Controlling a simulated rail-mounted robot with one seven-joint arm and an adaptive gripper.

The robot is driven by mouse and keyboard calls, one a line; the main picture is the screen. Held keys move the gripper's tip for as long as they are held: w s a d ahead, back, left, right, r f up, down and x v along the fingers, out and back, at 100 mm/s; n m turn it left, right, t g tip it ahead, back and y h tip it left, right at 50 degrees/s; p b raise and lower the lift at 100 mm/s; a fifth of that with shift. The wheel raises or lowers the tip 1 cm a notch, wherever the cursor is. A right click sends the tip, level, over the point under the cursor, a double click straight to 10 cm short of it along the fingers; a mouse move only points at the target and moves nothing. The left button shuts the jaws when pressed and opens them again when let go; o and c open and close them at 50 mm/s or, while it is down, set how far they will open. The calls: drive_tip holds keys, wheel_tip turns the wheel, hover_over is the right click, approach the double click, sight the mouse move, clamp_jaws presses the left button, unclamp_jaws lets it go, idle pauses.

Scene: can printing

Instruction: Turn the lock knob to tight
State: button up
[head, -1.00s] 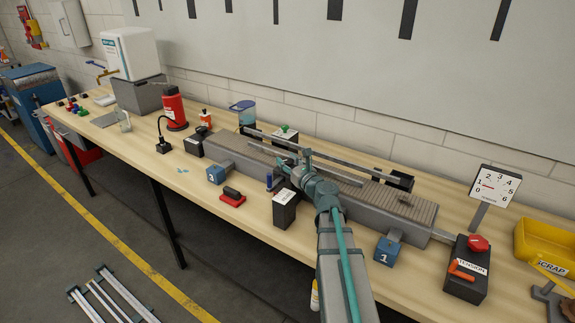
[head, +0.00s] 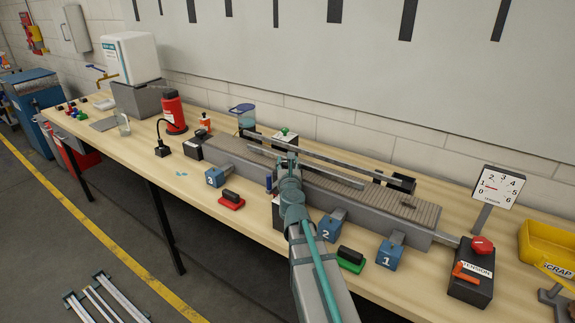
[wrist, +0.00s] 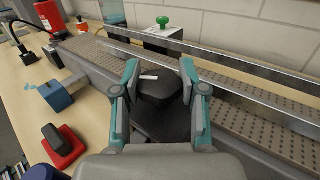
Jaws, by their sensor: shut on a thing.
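A black knob (wrist: 158,95) with a short white line on its top sits between my fingers in the wrist view. I take it for the lock knob. My gripper (wrist: 159,70), with teal fingers, is shut on it from both sides. In the head view my gripper (head: 286,160) is at the conveyor's near side, and the arm hides the knob. A black box (head: 276,213) stands mostly hidden behind the arm. No tight mark can be read in either view.
The conveyor (head: 345,195) with its metal rails runs behind my gripper. Blue numbered blocks, such as number 3 (head: 217,176) and number 2 (head: 328,228), line its front. A red pad (head: 231,201) and a green pad (head: 350,259) lie nearby.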

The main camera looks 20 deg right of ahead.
drive_tip(key=shift+m+g+h, duration=0.5)
drive_tip(key=shift+m+h, duration=0.3)
drive_tip(key=shift+h, duration=0.3)
drive_tip(key=o, duration=1.2)
drive_tip(key=shift+c, duration=0.2)
drive_tip(key=shift+r, duration=5.05)
